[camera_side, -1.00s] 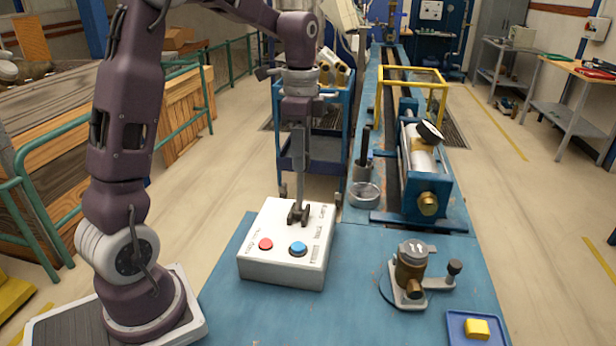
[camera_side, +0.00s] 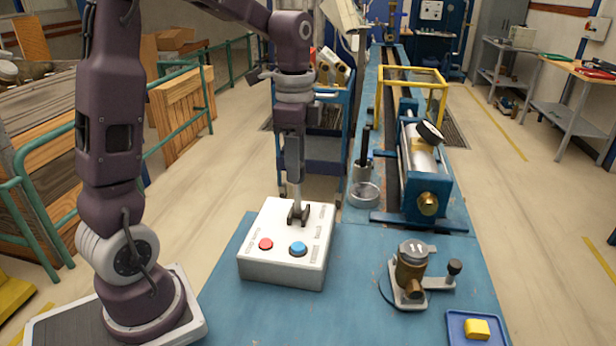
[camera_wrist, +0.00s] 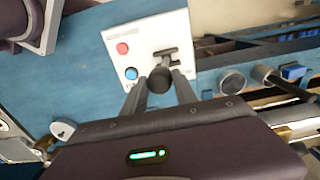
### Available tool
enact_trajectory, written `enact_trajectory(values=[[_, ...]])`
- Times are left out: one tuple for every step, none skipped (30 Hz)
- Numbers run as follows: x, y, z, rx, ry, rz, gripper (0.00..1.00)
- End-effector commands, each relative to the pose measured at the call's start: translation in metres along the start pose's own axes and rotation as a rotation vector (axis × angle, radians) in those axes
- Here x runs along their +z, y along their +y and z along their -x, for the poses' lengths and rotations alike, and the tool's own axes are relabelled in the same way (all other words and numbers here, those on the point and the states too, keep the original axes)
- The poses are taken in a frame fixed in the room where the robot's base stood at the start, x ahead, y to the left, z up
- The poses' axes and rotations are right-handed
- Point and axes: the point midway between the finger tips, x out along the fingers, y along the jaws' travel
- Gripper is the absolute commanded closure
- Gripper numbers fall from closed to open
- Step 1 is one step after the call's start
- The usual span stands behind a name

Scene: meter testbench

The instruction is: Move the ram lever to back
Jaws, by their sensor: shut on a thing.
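The white control box (camera_side: 282,268) stands on the blue bench, with a red button (camera_side: 265,244) and a blue button (camera_side: 298,248) on top. The ram lever rises from a dark slotted base (camera_side: 298,213) at the box's far side. My gripper (camera_side: 293,160) points down over the box and is shut on the lever's upper end. In the wrist view the lever's dark round knob (camera_wrist: 160,79) sits between my two fingers, and its stem runs to the slot in the box (camera_wrist: 148,48).
A brass valve with a side handle (camera_side: 411,272) stands on the bench to the right, near a blue tray (camera_side: 458,330) holding a yellow block (camera_side: 477,328). The bench between box and valve is clear.

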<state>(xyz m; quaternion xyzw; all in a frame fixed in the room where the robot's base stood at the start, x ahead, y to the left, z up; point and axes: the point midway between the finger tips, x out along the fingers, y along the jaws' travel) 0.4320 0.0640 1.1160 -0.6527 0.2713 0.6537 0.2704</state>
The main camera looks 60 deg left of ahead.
Motion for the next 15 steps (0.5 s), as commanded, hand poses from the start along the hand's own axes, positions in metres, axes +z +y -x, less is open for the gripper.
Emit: enact_trajectory(values=[[0.000, 0.001, 0.000, 0.002, -0.001, 0.000, 1.00], [0.000, 0.002, 0.000, 0.002, -0.001, -0.001, 1.00], [0.000, 0.004, -0.001, 0.001, -0.001, -0.001, 1.00], [0.000, 0.006, -0.001, 0.001, 0.000, -0.001, 1.00], [0.000, 0.007, -0.001, 0.001, 0.000, -0.001, 1.00], [0.000, 0.010, -0.002, 0.002, -0.001, -0.001, 1.00], [0.000, 0.012, -0.002, 0.002, 0.000, -0.001, 1.00], [0.000, 0.014, -0.003, 0.001, 0.000, -0.001, 1.00], [0.000, 0.016, -0.003, 0.002, 0.000, 0.000, 1.00], [0.000, 0.018, -0.004, 0.002, 0.000, 0.000, 1.00], [0.000, 0.020, -0.004, 0.002, 0.000, 0.000, 1.00], [0.000, 0.022, -0.004, 0.002, 0.000, 0.000, 1.00], [0.000, 0.022, -0.004, 0.002, 0.000, 0.000, 1.00], [0.000, 0.023, -0.005, 0.002, 0.000, 0.000, 1.00], [0.000, 0.023, -0.005, 0.003, 0.000, 0.000, 0.99]])
